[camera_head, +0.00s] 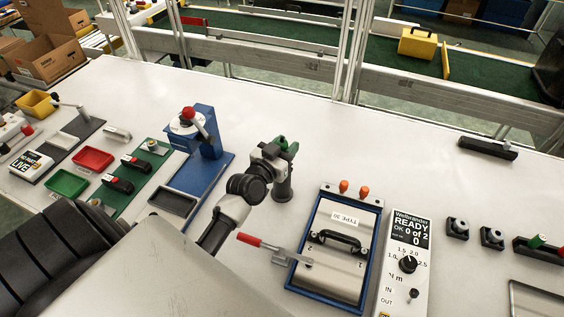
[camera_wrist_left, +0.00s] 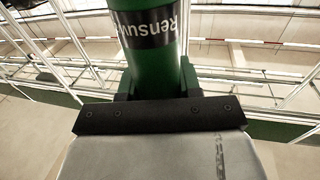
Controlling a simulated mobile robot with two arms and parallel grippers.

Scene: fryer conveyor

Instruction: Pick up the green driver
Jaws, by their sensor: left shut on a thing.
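The green driver (camera_head: 284,142) shows as a small green part above my left gripper (camera_head: 273,155) in the head view. In the left wrist view the green driver (camera_wrist_left: 158,75) is a large green cylinder with a black label, upright between the jaws. My left gripper is shut on it. A dark grey cylindrical part (camera_head: 283,186) shows just below the gripper; I cannot tell whether it is a holder. The driver's lower end is hidden. My right gripper is not in view.
A blue stand with a red knob (camera_head: 206,128) is left of the gripper. A blue-framed fixture (camera_head: 372,210) with a red-handled clamp and a white controller (camera_head: 412,250) are at right. Red and green bins are at left. The table behind the gripper is clear.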

